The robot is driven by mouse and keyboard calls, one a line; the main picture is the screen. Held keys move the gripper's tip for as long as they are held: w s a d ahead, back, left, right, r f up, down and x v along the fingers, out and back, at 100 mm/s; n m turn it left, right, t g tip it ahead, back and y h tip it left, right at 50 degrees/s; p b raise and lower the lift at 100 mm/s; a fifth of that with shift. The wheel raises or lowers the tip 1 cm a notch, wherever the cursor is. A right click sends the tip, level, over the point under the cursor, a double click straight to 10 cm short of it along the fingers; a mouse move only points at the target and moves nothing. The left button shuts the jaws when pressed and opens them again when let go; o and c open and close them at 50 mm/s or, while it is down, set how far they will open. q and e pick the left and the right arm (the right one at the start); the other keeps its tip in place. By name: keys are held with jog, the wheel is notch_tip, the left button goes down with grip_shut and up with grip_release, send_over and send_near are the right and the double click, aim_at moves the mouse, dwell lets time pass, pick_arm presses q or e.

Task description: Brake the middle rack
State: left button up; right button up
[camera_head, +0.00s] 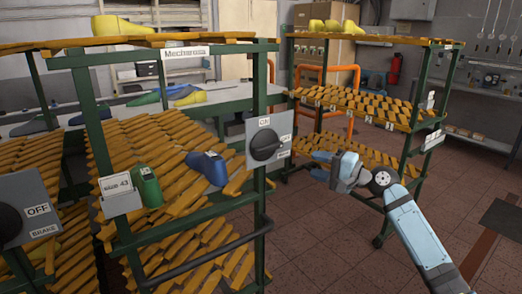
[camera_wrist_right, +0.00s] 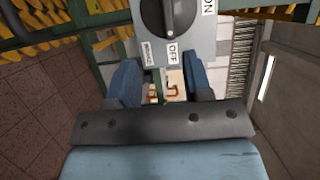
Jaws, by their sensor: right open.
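The middle rack (camera_head: 262,93) has a green frame, yellow slatted shelves and a grey switch box (camera_head: 281,134) on its right post. The box carries a black knob (camera_head: 265,145) and an ON label at its top. My right gripper (camera_head: 335,168) is to the right of this box and apart from it. In the right wrist view, a grey box with a black knob (camera_wrist_right: 170,14) and ON, OFF and BRAKE labels lies just beyond my right gripper (camera_wrist_right: 160,78). The knob's white mark points toward OFF. My right fingers are open with nothing gripped. My left gripper is out of view.
Another box (camera_head: 35,190) with OFF and BRAKE labels is at the left edge. A green last (camera_head: 147,187) and a blue last (camera_head: 208,167) sit on the middle rack. A third rack (camera_head: 375,42) stands behind my right arm. Brown tiled floor (camera_head: 320,255) is clear.

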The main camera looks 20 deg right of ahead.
aim_at(272, 148)
jog(key=x, duration=0.9)
jog(key=r+x, duration=0.1)
jog(key=x, duration=0.4)
jog(key=shift+d+r, duration=0.1)
jog(key=shift+d, duration=0.05)
jog(key=shift+c, duration=0.3)
grip_shut()
